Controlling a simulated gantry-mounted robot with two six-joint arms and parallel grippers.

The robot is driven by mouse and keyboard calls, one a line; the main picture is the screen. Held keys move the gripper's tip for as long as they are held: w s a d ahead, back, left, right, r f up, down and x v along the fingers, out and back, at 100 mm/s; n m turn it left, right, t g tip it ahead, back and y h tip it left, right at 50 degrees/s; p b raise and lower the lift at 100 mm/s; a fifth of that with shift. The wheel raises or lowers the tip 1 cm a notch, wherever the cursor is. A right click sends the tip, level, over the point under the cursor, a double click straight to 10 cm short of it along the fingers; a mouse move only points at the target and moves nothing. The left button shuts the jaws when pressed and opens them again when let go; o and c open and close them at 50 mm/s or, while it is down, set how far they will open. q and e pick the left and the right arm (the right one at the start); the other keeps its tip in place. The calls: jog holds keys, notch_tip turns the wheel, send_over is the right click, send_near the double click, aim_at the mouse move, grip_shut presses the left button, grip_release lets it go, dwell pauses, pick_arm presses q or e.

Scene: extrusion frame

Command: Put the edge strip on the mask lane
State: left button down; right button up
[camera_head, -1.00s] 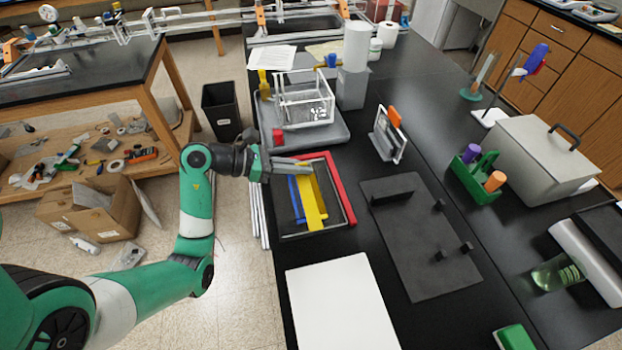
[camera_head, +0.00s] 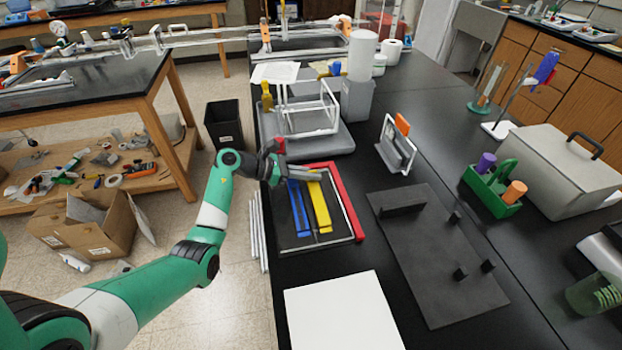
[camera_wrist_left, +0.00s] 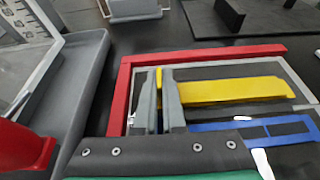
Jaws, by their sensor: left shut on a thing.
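The yellow strip (camera_head: 319,206), which I take for the edge strip, is held near its far end by my left gripper (camera_head: 316,176). In the left wrist view, yellow shows between and beyond the fingers (camera_wrist_left: 160,78), and the strip (camera_wrist_left: 230,90) stretches away to the right. It is over the dark inside of a rectangular frame (camera_head: 347,212); I cannot tell whether it touches the bottom. A blue strip (camera_head: 298,208) lies to its left, apart from it. No marking clearly identifies the mask lane. My right gripper is out of view.
The frame's red bars (camera_head: 348,203) run along its far and right sides. A grey tray with a clear box (camera_head: 310,117) stands behind it. A white sheet (camera_head: 342,312) lies in front. A black board with small blocks (camera_head: 430,250) lies to the right.

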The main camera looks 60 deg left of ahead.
pick_arm(q)
jog(key=shift+f, duration=0.25)
jog(key=shift+f, duration=0.2)
jog(key=c, duration=1)
grip_release()
jog(key=shift+s, duration=0.1)
jog(key=shift+r, duration=0.1)
jog(key=shift+r, duration=0.1)
jog(key=shift+r, duration=0.25)
jog(key=p+v, duration=0.3)
jog(key=v, duration=0.9)
jog(key=shift+f, duration=0.15)
